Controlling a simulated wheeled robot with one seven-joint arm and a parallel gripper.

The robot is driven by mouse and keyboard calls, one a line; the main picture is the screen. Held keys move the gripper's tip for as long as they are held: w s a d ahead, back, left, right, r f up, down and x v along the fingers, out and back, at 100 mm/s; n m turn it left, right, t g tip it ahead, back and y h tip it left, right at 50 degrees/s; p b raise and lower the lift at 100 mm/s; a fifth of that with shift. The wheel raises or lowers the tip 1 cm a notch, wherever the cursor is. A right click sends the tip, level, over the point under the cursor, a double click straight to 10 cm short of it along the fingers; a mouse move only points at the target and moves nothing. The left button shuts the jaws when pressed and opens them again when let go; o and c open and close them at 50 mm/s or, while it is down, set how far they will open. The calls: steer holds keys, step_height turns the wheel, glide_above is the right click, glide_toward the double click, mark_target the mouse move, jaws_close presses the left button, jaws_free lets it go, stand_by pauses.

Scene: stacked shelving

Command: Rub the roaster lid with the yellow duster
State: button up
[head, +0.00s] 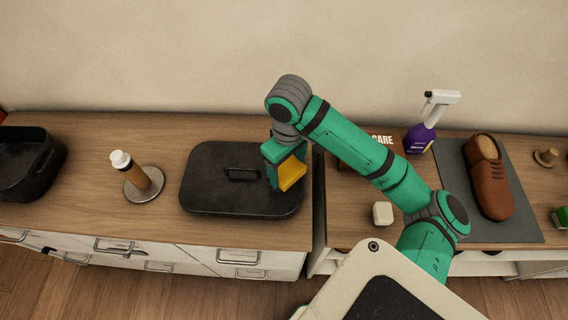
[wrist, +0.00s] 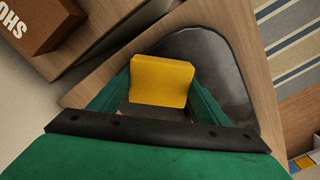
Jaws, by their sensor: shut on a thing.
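The dark roaster lid (head: 225,187) lies flat on the wooden counter, with a raised handle (head: 241,174) in its middle. It also shows in the wrist view (wrist: 218,62), partly covered by my gripper. The yellow duster (head: 291,172) is a block held between the fingers of my gripper (head: 283,172). It fills the gap between the fingertips in the wrist view (wrist: 162,82). My gripper is shut on the duster over the right end of the lid. The underside of the duster is hidden, so I cannot tell whether it touches the lid.
A dark roaster pan (head: 28,165) and a white-capped bottle on a round stand (head: 137,180) are left of the lid. To the right are a white block (head: 382,213), a purple spray bottle (head: 422,135) and a brown shoe (head: 489,180) on a grey mat (head: 520,220).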

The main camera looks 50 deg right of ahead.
steer(key=shift+s+f, duration=0.1)
steer(key=shift+s, duration=0.55)
steer(key=shift+w, duration=0.2)
steer(key=shift+w, duration=1.35)
steer(key=shift+s+a, duration=1.3)
steer(key=shift+s, duration=0.2)
steer(key=shift+w+f, duration=0.1)
steer(key=shift+w, duration=0.95)
steer(key=shift+w, duration=0.6)
steer(key=shift+r, duration=0.2)
